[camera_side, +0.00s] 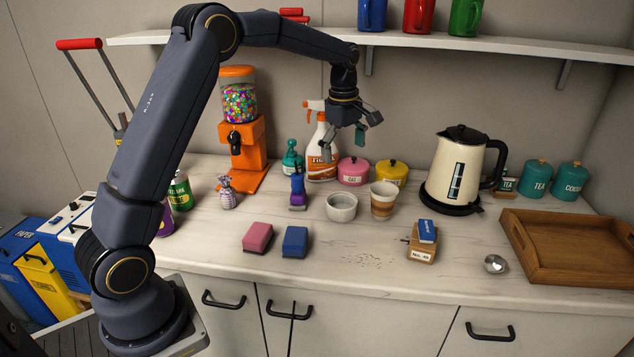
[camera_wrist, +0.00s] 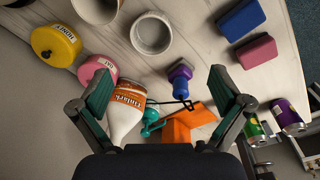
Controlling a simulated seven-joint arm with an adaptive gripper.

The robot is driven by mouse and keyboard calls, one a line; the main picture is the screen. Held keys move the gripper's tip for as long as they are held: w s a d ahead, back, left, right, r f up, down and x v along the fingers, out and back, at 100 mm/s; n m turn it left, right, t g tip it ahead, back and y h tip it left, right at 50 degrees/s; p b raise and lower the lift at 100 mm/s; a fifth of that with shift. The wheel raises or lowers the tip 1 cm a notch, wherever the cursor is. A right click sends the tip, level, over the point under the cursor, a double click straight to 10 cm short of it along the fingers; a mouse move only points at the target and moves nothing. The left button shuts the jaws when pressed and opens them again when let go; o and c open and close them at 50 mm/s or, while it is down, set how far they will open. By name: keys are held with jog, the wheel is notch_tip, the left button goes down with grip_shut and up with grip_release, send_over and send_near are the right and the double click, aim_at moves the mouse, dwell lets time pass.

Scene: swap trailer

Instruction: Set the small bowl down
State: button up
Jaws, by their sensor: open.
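The small bowl, a speckled pale grey one, stands upright on the counter (camera_side: 341,213) in the side view, left of a brown-and-cream cup (camera_side: 382,205). It looks empty. In the wrist view the bowl (camera_wrist: 152,34) is near the top middle, beyond my fingertips. My gripper (camera_side: 346,137) is open and empty, high above the back of the counter near the spray bottle (camera_side: 321,160). In the wrist view the fingers (camera_wrist: 161,82) are spread wide with nothing between them touching either pad. The bowl and gripper are well apart.
A purple-and-blue bottle (camera_side: 298,190), pink canister (camera_side: 353,171) and yellow canister (camera_side: 391,172) stand around the bowl. Sponges (camera_side: 258,237), a small metal dish (camera_side: 495,264), a wooden tray (camera_side: 577,269) and a kettle (camera_side: 459,172) are further off. A shelf (camera_side: 480,44) runs above.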

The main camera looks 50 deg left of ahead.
jog(key=s+d+r+m+t, duration=0.1)
jog(key=s+d+r+m, duration=0.35)
jog(key=s, duration=0.35)
jog(key=s+d+r+m+t, duration=0.2)
jog(key=s+d+r+m, duration=0.1)
jog(key=s+r+m, duration=0.4)
jog(key=s+d+f+m, duration=0.1)
jog(key=s+f+m, duration=0.1)
jog(key=s, duration=0.5)
jog(key=s+d+f+m+t, duration=0.1)
jog(key=s+d+f+m, duration=0.1)
jog(key=s+m, duration=0.3)
jog(key=shift+s+d+f+t, duration=0.25)
jog(key=shift+s+f, duration=0.3)
jog(key=shift+s, duration=0.65)
